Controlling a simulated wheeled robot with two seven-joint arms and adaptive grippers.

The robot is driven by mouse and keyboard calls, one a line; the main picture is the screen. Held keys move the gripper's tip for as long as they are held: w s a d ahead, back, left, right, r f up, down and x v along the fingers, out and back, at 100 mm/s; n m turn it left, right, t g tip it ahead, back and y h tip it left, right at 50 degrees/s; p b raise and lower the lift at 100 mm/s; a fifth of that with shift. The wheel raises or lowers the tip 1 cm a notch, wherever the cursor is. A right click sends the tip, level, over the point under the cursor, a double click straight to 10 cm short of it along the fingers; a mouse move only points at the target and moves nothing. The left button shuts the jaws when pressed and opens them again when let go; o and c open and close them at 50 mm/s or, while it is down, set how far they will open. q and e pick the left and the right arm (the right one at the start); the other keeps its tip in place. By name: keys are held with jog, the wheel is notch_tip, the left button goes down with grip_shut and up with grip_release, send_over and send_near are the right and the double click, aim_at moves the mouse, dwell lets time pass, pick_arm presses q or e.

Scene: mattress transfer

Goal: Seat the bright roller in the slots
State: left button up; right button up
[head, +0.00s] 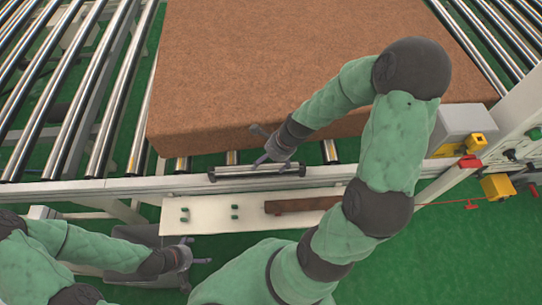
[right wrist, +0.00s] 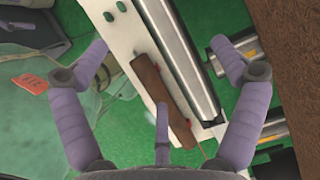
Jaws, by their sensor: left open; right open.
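The bright roller (head: 257,172) is a short silver cylinder with dark ends, lying lengthwise along the conveyor's front rail in the head view. It also shows as a silver bar (right wrist: 180,60) in the right wrist view. My right gripper (head: 262,146) is open just above and behind the roller in the head view. Its spread fingers (right wrist: 165,65) hold nothing in the right wrist view. My left gripper (head: 195,262) is open and empty, low in front of the white board. I cannot clearly make out the slots.
A brown mattress block (head: 290,65) covers the middle of the conveyor. The white board (head: 205,203) in front carries small green pegs and a brown bar (head: 300,204). Steel conveyor rollers (head: 110,85) run at left. A yellow box (head: 497,187) stands at right.

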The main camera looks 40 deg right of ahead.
jog(key=shift+v, duration=1.4)
jog(key=shift+a, duration=0.1)
